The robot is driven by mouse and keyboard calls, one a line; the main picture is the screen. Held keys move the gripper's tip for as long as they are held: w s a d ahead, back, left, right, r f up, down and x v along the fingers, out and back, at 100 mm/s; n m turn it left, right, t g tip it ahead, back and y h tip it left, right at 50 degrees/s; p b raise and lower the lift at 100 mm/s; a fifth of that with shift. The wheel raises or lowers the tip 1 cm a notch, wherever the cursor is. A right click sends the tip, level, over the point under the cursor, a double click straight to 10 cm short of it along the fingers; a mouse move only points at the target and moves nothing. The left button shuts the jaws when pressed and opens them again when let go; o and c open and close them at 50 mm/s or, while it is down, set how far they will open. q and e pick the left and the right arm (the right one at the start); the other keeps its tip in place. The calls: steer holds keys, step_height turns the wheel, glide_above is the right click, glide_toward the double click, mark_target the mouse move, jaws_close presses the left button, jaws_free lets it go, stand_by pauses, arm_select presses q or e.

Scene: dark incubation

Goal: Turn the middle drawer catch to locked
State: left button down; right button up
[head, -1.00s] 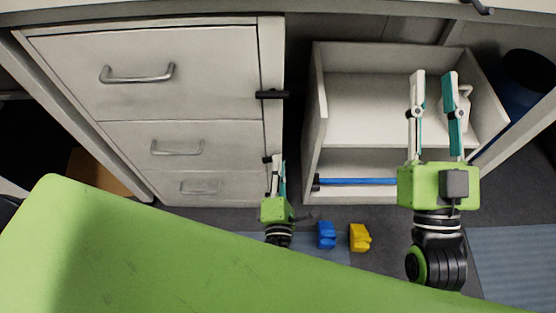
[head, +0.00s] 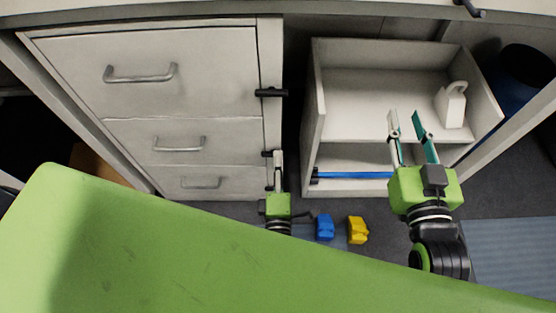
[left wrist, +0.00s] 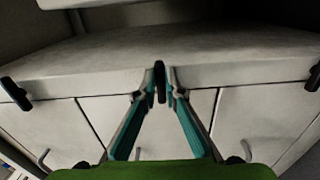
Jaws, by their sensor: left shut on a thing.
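The middle drawer (head: 220,140) is a grey-white front with a bar handle, shut in the cabinet in the head view. Its catch, a small dark bar, sits on the cabinet's right-hand strip. In the left wrist view the middle catch (left wrist: 160,82) stands upright in the picture, between the fingertips. My left gripper (head: 278,156) is shut on this catch; its fingers (left wrist: 160,90) touch it from both sides. In the head view the fingers partly hide the catch. My right gripper (head: 405,115) is open and empty in front of the low shelf unit.
The top catch (head: 271,93) lies across the strip above. A white shelf unit (head: 315,110) holds a white jug (head: 452,104) and a blue bar (head: 355,175). A blue block (head: 325,227) and a yellow block (head: 357,230) lie on the floor. A green surface (head: 200,250) fills the foreground.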

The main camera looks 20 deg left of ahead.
arm_select(q)
steer(key=shift+s+f, duration=0.1)
steer(key=shift+f, duration=0.05)
steer(key=c, duration=2.1)
jaws_free()
steer(key=shift+c, duration=0.2)
steer(key=v, duration=1.2)
